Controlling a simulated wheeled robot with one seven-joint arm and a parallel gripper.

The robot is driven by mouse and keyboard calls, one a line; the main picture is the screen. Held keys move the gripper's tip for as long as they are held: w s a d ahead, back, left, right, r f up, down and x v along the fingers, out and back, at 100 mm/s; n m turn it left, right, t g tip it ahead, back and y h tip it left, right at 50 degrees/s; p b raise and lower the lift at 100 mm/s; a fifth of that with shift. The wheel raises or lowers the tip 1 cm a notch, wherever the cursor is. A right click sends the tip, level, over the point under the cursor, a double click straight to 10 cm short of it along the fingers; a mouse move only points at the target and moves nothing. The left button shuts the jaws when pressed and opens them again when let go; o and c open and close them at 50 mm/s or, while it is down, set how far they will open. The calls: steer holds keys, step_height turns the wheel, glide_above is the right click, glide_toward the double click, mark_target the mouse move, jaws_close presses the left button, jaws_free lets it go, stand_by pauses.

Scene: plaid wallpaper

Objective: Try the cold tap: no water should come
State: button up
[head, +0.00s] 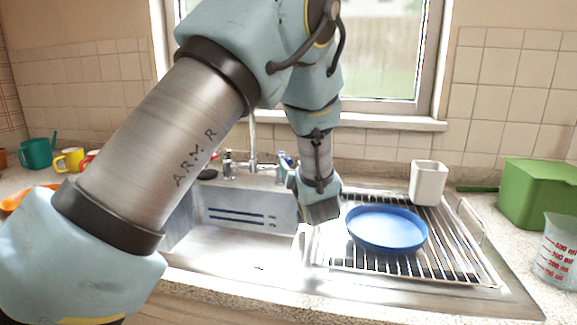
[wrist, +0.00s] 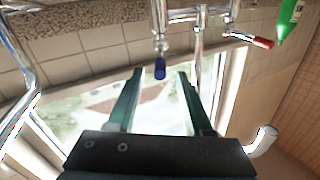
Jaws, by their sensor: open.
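The tap (head: 253,150) stands behind the steel sink, partly hidden by my arm. In the wrist view, its blue-tipped cold handle (wrist: 160,68) shows between the ends of my two fingers. The red-tipped handle (wrist: 263,43) is to the right, and the tap's spout pipe (wrist: 197,60) rises between the handles. My gripper (wrist: 160,74) is open and empty. I cannot tell how near the fingertips are to the blue handle, and no contact shows. In the head view my gripper (head: 318,207) is right of the tap, beside the drainer. No water shows in the sink basin (head: 235,240).
A blue plate (head: 387,229) and a white cup (head: 428,183) are on the wire rack right of the sink. A green box (head: 540,193) and a measuring jug (head: 557,250) stand farther right. Coloured mugs (head: 68,160) are at left. A green bottle (wrist: 289,20) is beyond the red handle.

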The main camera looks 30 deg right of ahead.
mark_target(285, 159)
steer(key=v, duration=0.4)
steer(key=shift+s+b, duration=0.1)
steer(key=shift+b, duration=0.25)
steer(key=shift+w+a, duration=0.1)
steer(key=shift+w, duration=0.25)
steer(key=shift+c, duration=1.4)
steer(key=w+g, duration=0.1)
steer(key=w+a+g+p, duration=0.1)
steer(key=w, duration=0.1)
steer(key=w+n+g+p, duration=0.1)
steer(key=shift+w+a+f, duration=0.15)
steer(key=shift+a+f, duration=0.05)
steer(key=shift+a, duration=0.2)
steer(key=c, duration=0.4)
steer(key=w+a+g, duration=0.1)
steer(key=g, duration=0.1)
steer(key=w+r+g+p, duration=0.1)
steer(key=g, duration=0.1)
steer(key=shift+a+n, duration=0.35)
steer(key=shift+n, duration=0.05)
jaws_close()
steer(key=s+a+r+g+h+p, duration=0.1)
steer(key=a+r+g+h+p, duration=0.15)
steer(key=r+g, duration=0.5)
steer(key=p+x, duration=0.2)
steer(key=x, duration=0.6)
steer(key=shift+w+f+t+p, duration=0.3)
steer(key=shift+w+t+p, duration=0.05)
steer(key=shift+w+p, duration=0.05)
